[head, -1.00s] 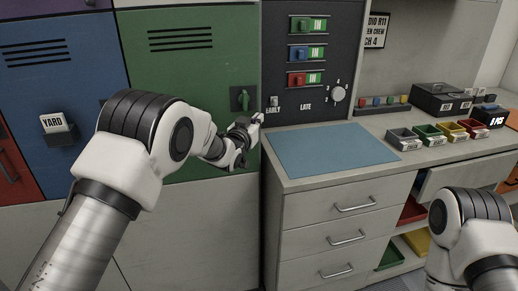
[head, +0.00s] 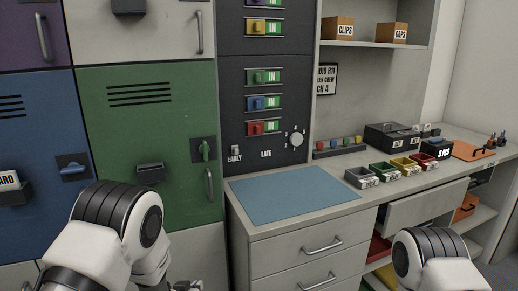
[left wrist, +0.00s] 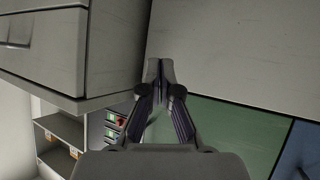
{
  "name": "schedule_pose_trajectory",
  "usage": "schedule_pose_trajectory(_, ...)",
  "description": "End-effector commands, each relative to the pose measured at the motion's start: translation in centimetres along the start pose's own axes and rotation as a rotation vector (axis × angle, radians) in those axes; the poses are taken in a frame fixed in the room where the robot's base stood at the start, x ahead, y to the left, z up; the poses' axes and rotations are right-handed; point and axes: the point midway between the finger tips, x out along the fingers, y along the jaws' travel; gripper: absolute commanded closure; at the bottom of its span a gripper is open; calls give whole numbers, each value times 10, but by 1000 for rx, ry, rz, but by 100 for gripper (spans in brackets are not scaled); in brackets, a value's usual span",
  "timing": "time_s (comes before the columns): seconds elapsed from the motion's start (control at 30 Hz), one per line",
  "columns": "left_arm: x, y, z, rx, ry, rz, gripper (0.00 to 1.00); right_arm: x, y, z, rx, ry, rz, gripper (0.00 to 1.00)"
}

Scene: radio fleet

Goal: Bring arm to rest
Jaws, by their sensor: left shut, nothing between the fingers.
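My left arm (head: 115,235) comes in at the lower left of the head view, bent low in front of the green locker door (head: 130,125). Its left gripper shows in the left wrist view (left wrist: 158,70), fingers together with nothing between them. In the head view only a dark bit of it seems to show at the bottom edge. The gripper points towards a plain grey panel, and I see no contact. My right arm (head: 430,260) is at the lower right of the head view; its gripper is out of the picture.
A counter with a blue mat (head: 290,195) and grey drawers (head: 310,245) stands right of the lockers. Small coloured bins (head: 405,166) sit on it. A dark switch panel (head: 265,110) rises behind. A drawer or flap (head: 425,203) juts out under the counter at right.

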Motion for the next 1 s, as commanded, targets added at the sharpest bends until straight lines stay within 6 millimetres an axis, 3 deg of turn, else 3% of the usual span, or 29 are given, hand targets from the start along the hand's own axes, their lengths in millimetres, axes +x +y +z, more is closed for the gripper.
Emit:
schedule_pose_trajectory(0.03, -11, -17, 45, -19, -95, -29, 100, 0, 0, 0, 0, 0, 0, 60)
schedule_pose_trajectory(0.13, -43, -44, 127, -44, -284, -81, 100, 0, 0, 0, 0, -1, 0, 60)
schedule_pose_trajectory(0.2, -75, -59, 181, -59, -424, -114, 100, 0, 0, 0, 0, -1, 0, 60)
schedule_pose_trajectory(0.3, -134, -73, 249, -75, -632, -151, 100, 0, 0, 0, 0, -1, 0, 60)
schedule_pose_trajectory(0.4, -197, -79, 294, -80, -823, -170, 100, -1, 0, 0, 0, 0, 0, 60)
schedule_pose_trajectory(0.5, -246, -76, 313, -64, -960, -164, 100, 0, 0, 0, 0, 0, 0, 60)
schedule_pose_trajectory(0.6, -268, -74, 320, -33, -1032, -146, 100, 0, 0, 0, 0, 0, 0, 60)
schedule_pose_trajectory(1.0, -267, -74, 320, -12, -1040, -134, 100, 0, 0, 0, 0, 0, 0, 60)
